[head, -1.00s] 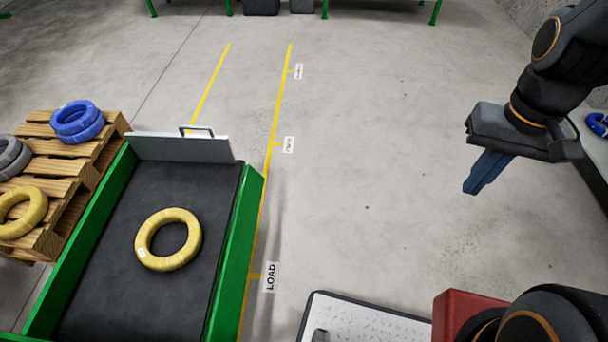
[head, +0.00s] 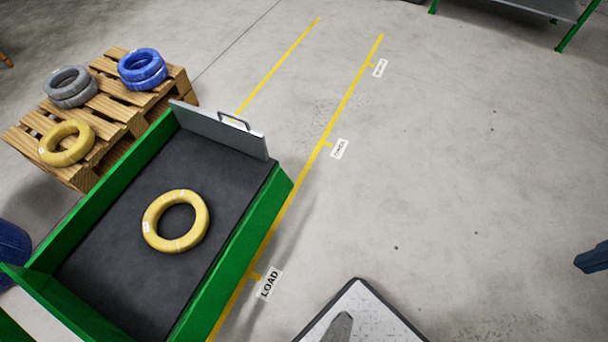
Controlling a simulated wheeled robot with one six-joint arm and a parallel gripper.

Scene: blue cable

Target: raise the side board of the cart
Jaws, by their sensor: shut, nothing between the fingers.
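The cart (head: 235,250) stands at the left, with green walls and a dark bed. A yellow cable coil (head: 176,221) lies flat on the bed. A grey board with a handle (head: 220,131) stands up along the cart's far end. Green walls run along its left and right, and part of its near end is cut off by the picture edge. My gripper (head: 592,258) shows only as dark blue fingertips at the right edge, shut and empty. It is well away from the cart, over bare floor.
A wooden pallet (head: 118,126) beyond the cart's left holds yellow, grey and blue coils. Yellow floor lines and a LOAD label (head: 269,284) run along the cart's right. A white-topped platform (head: 362,318) is at the bottom. The floor at centre right is clear.

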